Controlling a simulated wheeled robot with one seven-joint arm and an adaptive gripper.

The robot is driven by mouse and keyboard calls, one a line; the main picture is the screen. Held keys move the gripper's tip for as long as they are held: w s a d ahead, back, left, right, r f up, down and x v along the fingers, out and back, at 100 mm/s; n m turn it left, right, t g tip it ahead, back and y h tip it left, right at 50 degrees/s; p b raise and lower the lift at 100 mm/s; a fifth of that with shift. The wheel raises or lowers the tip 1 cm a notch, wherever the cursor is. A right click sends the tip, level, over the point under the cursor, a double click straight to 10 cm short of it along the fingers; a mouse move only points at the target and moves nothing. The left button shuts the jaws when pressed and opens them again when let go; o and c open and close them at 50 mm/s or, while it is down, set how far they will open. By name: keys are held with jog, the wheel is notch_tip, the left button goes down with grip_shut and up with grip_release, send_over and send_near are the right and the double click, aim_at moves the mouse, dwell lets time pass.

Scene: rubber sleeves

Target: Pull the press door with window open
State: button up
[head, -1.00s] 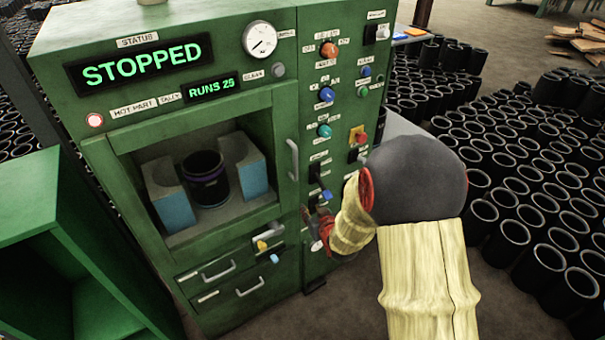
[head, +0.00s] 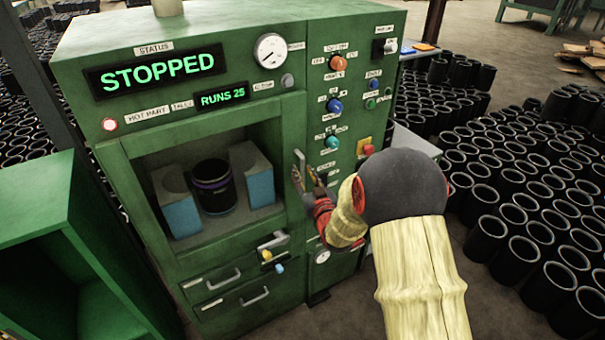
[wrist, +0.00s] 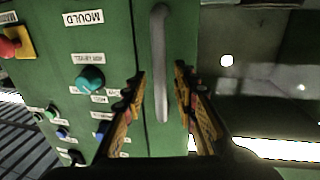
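The green press door (head: 122,190) has a window showing a black sleeve between two blue and white blocks. The door looks shut, set flush in the press front. Its grey vertical handle (head: 298,168) is on the right edge. The handle also shows in the wrist view (wrist: 160,50). My gripper (head: 306,180) is at the handle in the head view, partly hiding its lower part. In the wrist view my gripper (wrist: 159,80) is open, with one finger on each side of the handle's lower part and a visible gap on both sides.
Knobs and switches (head: 334,105) fill the panel right of the door. A red button on a yellow plate (head: 364,147) is near my arm. Drawers (head: 228,280) sit below the door. A green open cabinet (head: 45,220) stands at left. Many black sleeves (head: 520,180) cover the floor at right.

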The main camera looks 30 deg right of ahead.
jog(key=shift+w, duration=0.45)
grip_shut()
dwell(0.7)
